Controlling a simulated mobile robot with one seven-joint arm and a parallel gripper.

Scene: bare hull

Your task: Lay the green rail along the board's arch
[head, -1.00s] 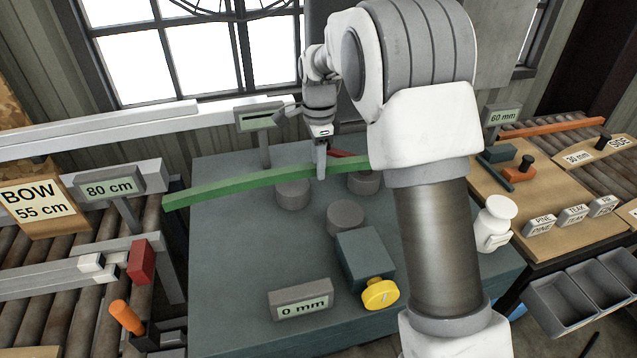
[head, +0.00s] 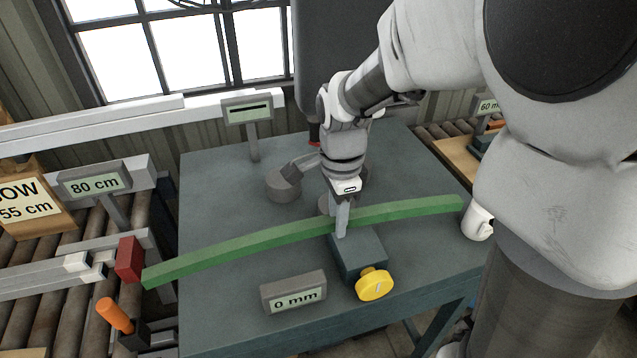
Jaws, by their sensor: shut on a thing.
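The green rail (head: 240,242) is a long, slightly bowed bar. It spans the teal table from near the red block at the left to the white object at the right. My gripper (head: 341,228) points down and is shut on the green rail near its middle. No board with an arch can be made out in this view. My arm hides much of the right side.
A grey round post (head: 283,184) stands on the table (head: 222,189) behind the rail; another is mostly hidden behind my gripper. A "0 mm" display (head: 293,292) stands in front. At left are an "80 cm" display (head: 94,183), a red block (head: 129,259) and an orange handle (head: 114,315).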

